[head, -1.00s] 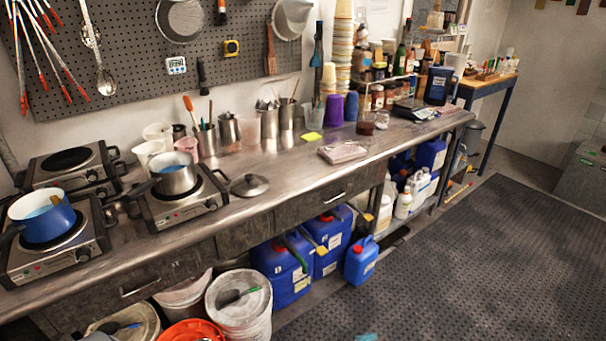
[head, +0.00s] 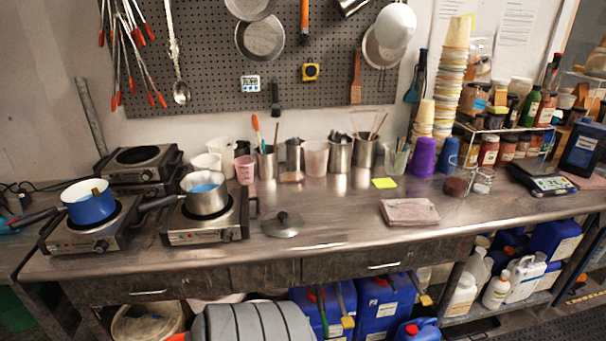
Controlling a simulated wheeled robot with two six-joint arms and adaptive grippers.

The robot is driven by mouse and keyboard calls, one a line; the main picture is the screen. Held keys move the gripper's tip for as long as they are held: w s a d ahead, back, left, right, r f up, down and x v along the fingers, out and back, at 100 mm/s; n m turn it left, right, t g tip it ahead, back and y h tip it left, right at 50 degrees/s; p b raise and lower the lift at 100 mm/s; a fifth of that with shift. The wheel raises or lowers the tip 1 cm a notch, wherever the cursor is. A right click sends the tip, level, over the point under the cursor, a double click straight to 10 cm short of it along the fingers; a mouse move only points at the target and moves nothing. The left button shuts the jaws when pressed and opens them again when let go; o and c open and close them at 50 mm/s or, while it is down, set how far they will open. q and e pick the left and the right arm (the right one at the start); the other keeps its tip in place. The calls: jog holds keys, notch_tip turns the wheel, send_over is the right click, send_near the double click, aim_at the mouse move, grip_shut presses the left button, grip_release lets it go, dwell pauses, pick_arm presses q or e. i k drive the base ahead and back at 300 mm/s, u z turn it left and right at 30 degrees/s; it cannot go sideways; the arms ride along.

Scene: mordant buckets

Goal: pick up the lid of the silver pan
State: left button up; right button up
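The silver pan (head: 205,201) sits on a hot plate in the left part of the steel counter, its handle to the left and blue liquid inside. A round metal lid (head: 282,228) with a dark knob lies flat on the counter, to the right of this hot plate and apart from the pan. Neither of my grippers shows in the head view.
A blue pan (head: 90,204) stands on another hot plate at left. A folded pink cloth (head: 409,212) lies right of the lid. The counter around the lid is clear. A grey ribbed object (head: 255,325) is below the front edge.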

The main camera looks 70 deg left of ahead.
aim_at(282, 223)
jog(key=u, duration=0.45)
jog(key=i, duration=0.85)
jog(key=u, duration=0.75)
